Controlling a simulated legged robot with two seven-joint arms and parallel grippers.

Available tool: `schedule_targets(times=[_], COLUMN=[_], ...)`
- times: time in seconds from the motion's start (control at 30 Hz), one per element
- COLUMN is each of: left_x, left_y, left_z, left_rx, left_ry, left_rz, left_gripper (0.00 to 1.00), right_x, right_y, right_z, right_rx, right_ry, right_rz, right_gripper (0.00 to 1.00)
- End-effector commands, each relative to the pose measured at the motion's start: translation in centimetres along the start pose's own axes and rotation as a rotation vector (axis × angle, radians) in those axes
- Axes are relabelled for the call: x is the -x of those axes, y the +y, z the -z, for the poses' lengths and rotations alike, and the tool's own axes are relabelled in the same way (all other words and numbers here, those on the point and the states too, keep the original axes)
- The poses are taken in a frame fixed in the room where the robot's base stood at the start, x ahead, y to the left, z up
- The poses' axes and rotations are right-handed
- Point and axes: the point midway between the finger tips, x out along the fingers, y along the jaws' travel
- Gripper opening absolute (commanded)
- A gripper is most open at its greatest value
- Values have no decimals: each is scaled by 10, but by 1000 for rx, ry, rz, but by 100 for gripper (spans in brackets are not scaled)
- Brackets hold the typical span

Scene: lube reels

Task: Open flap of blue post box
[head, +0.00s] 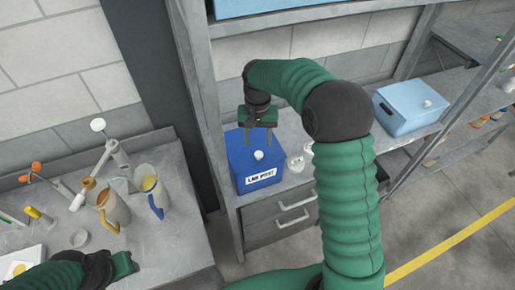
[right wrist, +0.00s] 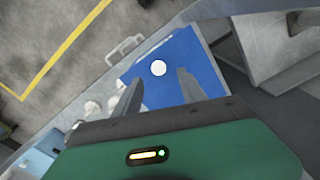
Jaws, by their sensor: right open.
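In the right wrist view the box top (right wrist: 180,52) and white knob (right wrist: 158,68) show just beyond the two spread fingers. I cannot tell how large the gap to the knob is. The flap looks shut. My left gripper (head: 125,263) is at the lower left, above the bench, its jaw state unclear.
A light blue box (head: 408,105) with a white knob stands on the shelf to the right. Small white items (head: 297,163) sit beside the post box. Jugs (head: 150,195) and tools crowd the left bench. A drawer with handles (head: 290,218) lies below the shelf.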

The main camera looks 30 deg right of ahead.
Motion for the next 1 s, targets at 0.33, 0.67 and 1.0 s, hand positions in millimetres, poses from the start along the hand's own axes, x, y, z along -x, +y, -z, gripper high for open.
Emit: schedule_targets(times=[0.33,0.67,1.0], left_x=[16,15,15], left_y=[0,0,0], left_z=[4,4,4], left_rx=[-1,0,0], left_ry=[1,1,1], left_rz=[0,0,0], left_gripper=[36,36,36], right_x=[-62,-66,-66], right_y=[0,0,-1], right_z=[-1,-1,0], right_rx=[0,1,1], right_ry=[0,2,3], right_rz=[0,0,1], right_gripper=[49,43,0])
